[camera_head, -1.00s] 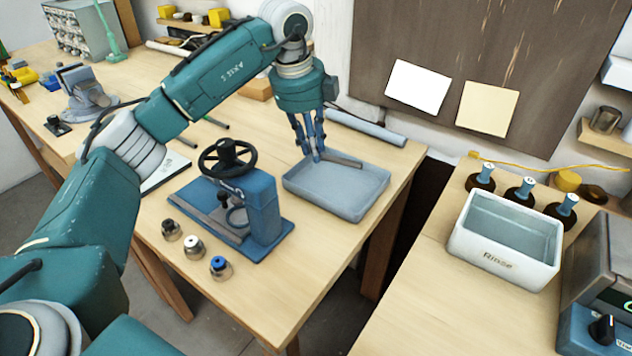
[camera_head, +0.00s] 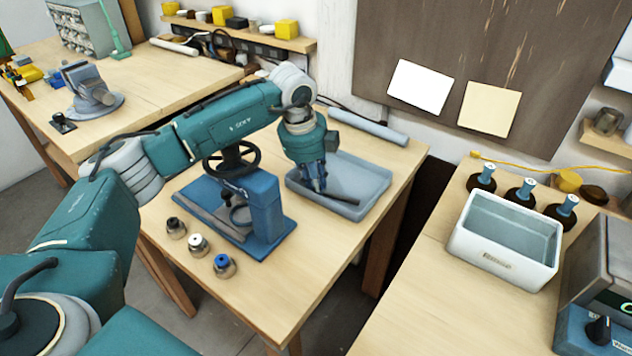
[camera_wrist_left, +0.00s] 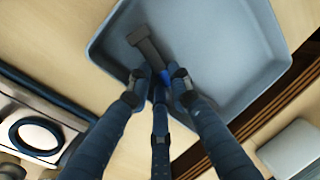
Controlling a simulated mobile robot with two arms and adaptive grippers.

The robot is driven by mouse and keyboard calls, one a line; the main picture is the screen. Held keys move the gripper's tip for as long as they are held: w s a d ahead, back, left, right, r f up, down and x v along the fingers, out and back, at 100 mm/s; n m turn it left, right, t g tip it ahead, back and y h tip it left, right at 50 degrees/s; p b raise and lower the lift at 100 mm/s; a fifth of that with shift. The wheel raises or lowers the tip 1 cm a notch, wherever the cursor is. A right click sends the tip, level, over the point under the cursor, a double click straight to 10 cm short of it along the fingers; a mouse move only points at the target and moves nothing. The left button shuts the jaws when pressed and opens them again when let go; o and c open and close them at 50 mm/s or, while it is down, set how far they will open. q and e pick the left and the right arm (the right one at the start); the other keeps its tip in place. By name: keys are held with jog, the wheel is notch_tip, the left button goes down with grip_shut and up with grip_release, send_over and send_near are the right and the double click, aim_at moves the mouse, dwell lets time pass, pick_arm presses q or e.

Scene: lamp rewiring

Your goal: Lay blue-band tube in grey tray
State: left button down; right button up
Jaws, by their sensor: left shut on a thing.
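The grey tray (camera_head: 372,183) lies on the wooden bench, near its right edge. My left gripper (camera_head: 317,188) is over the tray's front left part, fingers pointing down. It is shut on the blue-band tube (camera_head: 342,198), a dark, thin tube that juts to the right, low over the tray floor. In the left wrist view, the tube (camera_wrist_left: 147,46) reaches from the fingers over the grey tray (camera_wrist_left: 222,62), and its blue band (camera_wrist_left: 166,77) shows at the fingertips. I cannot tell whether the tube touches the floor. My right gripper is not in view.
A blue press (camera_head: 262,205) with a black handwheel stands left of the tray. Several small knobbed parts, one blue-topped (camera_head: 222,262), sit in front of it. A grey-blue roll (camera_head: 368,127) lies behind the tray. A white rinse tub (camera_head: 500,265) stands on the right bench, across a gap.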

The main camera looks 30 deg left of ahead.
pick_arm(q)
jog(key=shift+f, duration=0.1)
jog(key=c, duration=1.9)
grip_release()
jog(key=shift+o, duration=0.2)
jog(key=shift+f, duration=0.1)
jog(key=shift+s, duration=0.1)
jog(key=shift+r, duration=0.6)
jog(key=d+b+v, duration=0.1)
jog(key=v, duration=1)
jog(key=shift+a+r, duration=0.15)
jog(key=shift+a, duration=0.3)
